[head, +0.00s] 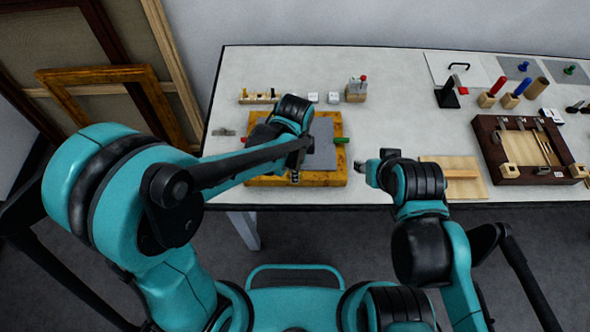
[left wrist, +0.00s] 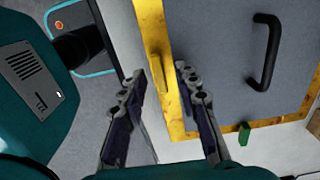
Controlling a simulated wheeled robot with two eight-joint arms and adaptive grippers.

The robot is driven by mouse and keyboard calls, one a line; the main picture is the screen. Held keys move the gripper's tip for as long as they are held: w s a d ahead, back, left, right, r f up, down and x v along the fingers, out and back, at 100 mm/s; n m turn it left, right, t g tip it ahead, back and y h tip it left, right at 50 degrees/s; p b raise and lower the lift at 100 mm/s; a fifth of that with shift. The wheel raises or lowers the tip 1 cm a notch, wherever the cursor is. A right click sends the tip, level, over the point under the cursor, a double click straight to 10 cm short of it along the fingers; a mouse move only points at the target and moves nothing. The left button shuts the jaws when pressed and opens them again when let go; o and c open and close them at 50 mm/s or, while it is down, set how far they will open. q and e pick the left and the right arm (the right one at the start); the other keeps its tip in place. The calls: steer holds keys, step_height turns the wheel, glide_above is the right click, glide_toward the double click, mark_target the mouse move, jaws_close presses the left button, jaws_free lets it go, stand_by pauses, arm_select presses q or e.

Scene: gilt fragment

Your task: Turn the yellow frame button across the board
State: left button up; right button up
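The gilt frame (head: 322,179) lies flat on the table with a grey board (head: 323,150) in it. A green button (head: 341,140) is at its right side and a red button (head: 243,140) at its left. My left gripper (head: 295,177) is over the frame's near edge. In the left wrist view its fingers (left wrist: 161,72) are apart, with the gilt edge (left wrist: 178,100) showing between them, and the green button (left wrist: 244,133) is beyond. My right gripper (head: 364,168) is right of the frame, its fingers unclear.
A black handle (left wrist: 265,50) stands up from the board. Behind the frame are a wooden rack (head: 258,97) and small white blocks (head: 333,98). A wooden panel (head: 460,190) and a dark tray (head: 528,178) lie to the right. Picture frames (head: 110,73) lean at left.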

arm_select(q)
jaws_close()
steer(key=shift+n, duration=0.3)
steer(key=n, duration=0.3)
steer(key=shift+n, duration=0.3)
steer(key=n, duration=0.4)
steer(key=shift+b, duration=0.4)
steer(key=n, duration=0.9)
steer(key=shift+n, duration=0.3)
jaws_free()
